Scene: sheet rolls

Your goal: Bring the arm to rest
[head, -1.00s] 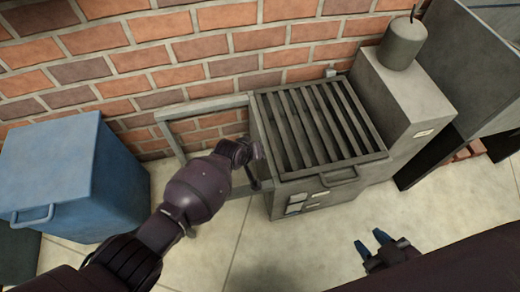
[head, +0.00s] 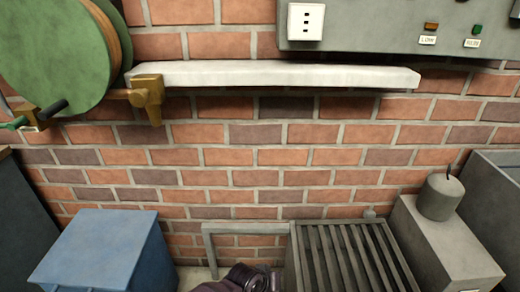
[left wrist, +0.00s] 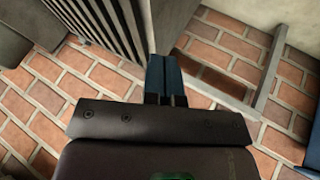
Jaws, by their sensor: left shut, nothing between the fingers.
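My left gripper (left wrist: 164,76) shows in the left wrist view with its two blue fingers closed together and nothing between them. It is beside the grey slatted unit (left wrist: 97,22), with the brick wall behind the fingers. In the head view only a dark part of my left arm (head: 250,279) shows at the bottom edge, left of the slatted unit (head: 345,262). The left fingers are hidden there. My right gripper is outside both current views.
A blue box (head: 105,250) stands at the lower left. A grey frame (head: 245,228) joins the slatted unit's left side. A grey block (head: 445,245) with a cylinder (head: 440,197) stands right. A white shelf (head: 290,76) and green reel (head: 55,50) are on the brick wall above.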

